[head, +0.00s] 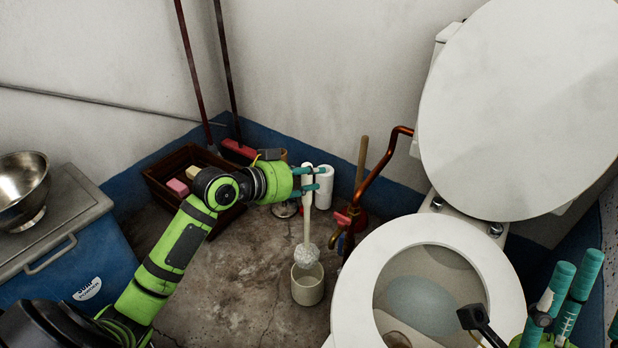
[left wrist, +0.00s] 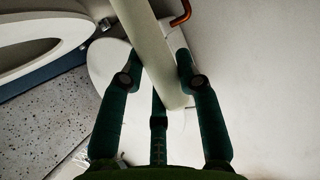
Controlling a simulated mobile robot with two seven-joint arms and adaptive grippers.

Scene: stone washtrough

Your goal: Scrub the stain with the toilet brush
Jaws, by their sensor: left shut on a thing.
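The white toilet brush (head: 307,228) hangs upright, its bristle head just above or at the mouth of the cream holder cup (head: 307,290); the exact gap is unclear. My left gripper (head: 310,181) is shut on the upper handle. In the left wrist view the pale handle (left wrist: 152,50) runs between the teal fingers (left wrist: 158,85). The toilet bowl (head: 345,300) is open at the right. A brown stain (head: 397,340) shows partly inside the bowl at the bottom edge of the head view. My right gripper (head: 575,290) is at the lower right, empty, fingers apart.
The raised toilet lid (head: 520,100) stands behind the bowl. A copper pipe (head: 378,175) and a plunger (head: 361,165) are between brush and toilet. A wooden crate (head: 165,165), a paper roll (head: 323,187) and a blue box (head: 75,270) stand around. Floor left of the cup is clear.

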